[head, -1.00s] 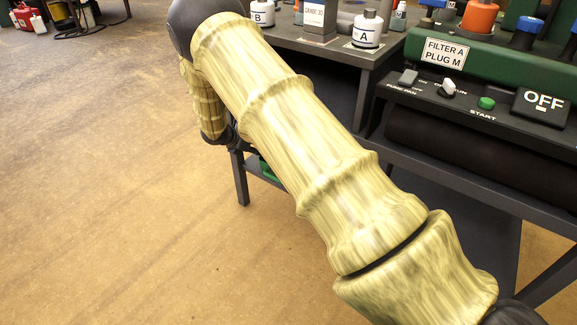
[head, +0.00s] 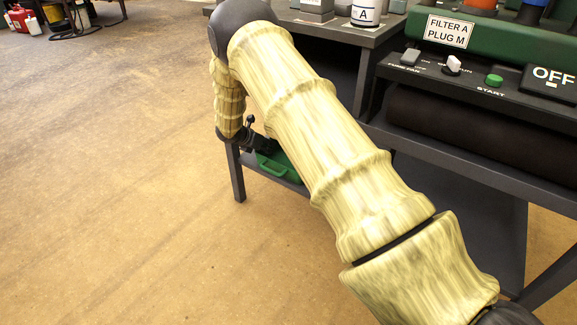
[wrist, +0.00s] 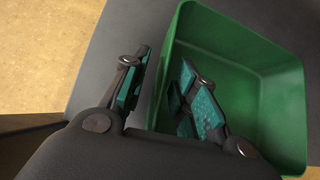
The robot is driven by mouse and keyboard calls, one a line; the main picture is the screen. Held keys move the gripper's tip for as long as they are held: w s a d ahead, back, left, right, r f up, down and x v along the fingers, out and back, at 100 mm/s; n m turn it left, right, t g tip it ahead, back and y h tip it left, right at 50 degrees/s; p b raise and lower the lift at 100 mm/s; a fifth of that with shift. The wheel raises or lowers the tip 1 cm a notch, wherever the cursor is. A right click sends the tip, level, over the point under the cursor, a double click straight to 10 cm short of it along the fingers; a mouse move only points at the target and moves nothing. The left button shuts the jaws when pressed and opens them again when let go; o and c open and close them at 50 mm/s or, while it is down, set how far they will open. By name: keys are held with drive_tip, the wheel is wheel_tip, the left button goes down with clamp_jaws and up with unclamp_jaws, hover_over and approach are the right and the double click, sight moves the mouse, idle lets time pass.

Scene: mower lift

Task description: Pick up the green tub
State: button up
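The green tub (head: 272,168) sits on the low shelf under the grey bench, and my arm hides much of it in the head view. In the wrist view the open-topped tub (wrist: 262,75) fills the right side and looks empty apart from my finger. My gripper (wrist: 166,88) is open at the tub's left wall. One finger is outside the wall with a visible gap, and the other reaches over the inside of the tub. My gripper (head: 260,142) is small and dark in the head view, just above the tub's left end.
A bench leg (head: 236,175) stands close left of my gripper. The bench top above carries a white container marked A (head: 366,12). A green machine (head: 480,40) with a switch panel is at right. The floor (head: 100,170) at left is clear.

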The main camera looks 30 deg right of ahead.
drive_tip(key=shift+w+d+f, duration=0.1)
drive_tip(key=shift+d+f, duration=0.2)
drive_tip(key=shift+c, duration=0.2)
clamp_jaws()
drive_tip(key=shift+r, duration=0.1)
